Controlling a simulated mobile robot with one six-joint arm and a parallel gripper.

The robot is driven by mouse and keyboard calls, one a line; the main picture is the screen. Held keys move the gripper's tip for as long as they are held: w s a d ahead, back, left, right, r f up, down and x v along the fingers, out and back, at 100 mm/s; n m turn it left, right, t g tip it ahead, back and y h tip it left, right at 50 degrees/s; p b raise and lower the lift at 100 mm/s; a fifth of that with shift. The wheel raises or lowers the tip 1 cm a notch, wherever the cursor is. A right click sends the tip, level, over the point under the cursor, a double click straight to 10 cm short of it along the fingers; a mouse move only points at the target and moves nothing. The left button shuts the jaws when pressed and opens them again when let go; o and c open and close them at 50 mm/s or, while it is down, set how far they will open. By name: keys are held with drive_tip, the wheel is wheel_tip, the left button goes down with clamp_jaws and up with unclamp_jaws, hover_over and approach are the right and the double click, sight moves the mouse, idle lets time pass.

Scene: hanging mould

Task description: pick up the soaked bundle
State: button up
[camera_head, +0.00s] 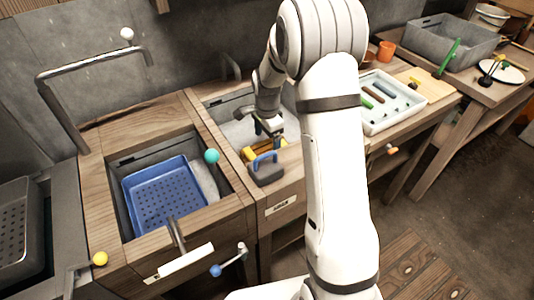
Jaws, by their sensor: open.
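My gripper (268,129) points down over the front part of the middle basin (212,104). It is open. A yellow object (250,153) lies just below it, partly hidden by the gripper and by a grey block with a blue handle (266,171) in front. I cannot tell whether the yellow object is the soaked bundle, or whether the gripper touches it. Something pale grey (235,132) fills part of the basin. My arm hides the basin's right side.
A blue perforated tray (160,199) sits in the left basin, with a teal ball (212,156) by its rim. A metal tap (62,112) stands at left. A pale tray with sticks (385,104) lies right of my arm. A grey tub (449,45) stands far right.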

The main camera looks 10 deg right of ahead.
sight(266, 148)
drive_tip(key=f, duration=0.6)
drive_tip(key=shift+w+a, duration=0.1)
drive_tip(key=shift+w, duration=0.2)
drive_tip(key=shift+c, duration=0.2)
drive_tip(key=c, duration=1.3)
